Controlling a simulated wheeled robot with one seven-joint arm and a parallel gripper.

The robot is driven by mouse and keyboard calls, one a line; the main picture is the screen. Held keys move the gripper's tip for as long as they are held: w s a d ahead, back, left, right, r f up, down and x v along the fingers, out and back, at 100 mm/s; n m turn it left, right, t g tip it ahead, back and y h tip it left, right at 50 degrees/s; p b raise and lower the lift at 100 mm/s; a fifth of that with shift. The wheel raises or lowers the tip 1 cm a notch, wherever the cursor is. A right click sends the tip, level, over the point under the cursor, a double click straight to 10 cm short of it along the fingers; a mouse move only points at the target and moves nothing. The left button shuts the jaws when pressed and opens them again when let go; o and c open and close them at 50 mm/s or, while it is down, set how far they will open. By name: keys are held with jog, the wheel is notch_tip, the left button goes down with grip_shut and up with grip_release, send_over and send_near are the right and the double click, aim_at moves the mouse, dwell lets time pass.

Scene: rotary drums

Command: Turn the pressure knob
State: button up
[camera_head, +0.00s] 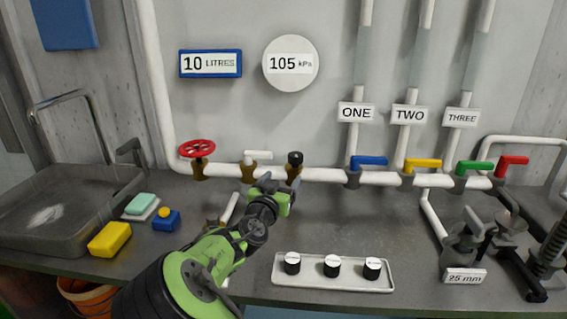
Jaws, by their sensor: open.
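A small black knob (294,158) sits on a brass fitting on the white wall pipe, below the round gauge (290,63) that reads 105 kPa. My gripper (284,187) is at the end of the green arm, just below this knob in the picture. It is open, and I see nothing held in it. Its fingertips are small here, and I cannot tell how far they are from the knob. A tray (333,285) at the counter's front holds three black knobs with white tops. No label says which knob is for pressure.
On the pipe, a red wheel valve (197,149) and a white lever (258,155) are left of the knob; blue (370,160), yellow, green and red levers are right. A sink (60,205), yellow sponge (109,239) and clamp-like metal fittings (470,240) flank the counter.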

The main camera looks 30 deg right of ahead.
aim_at(294, 161)
jog(key=x, duration=1.4)
jog(key=shift+w, duration=0.1)
jog(key=c, duration=0.9)
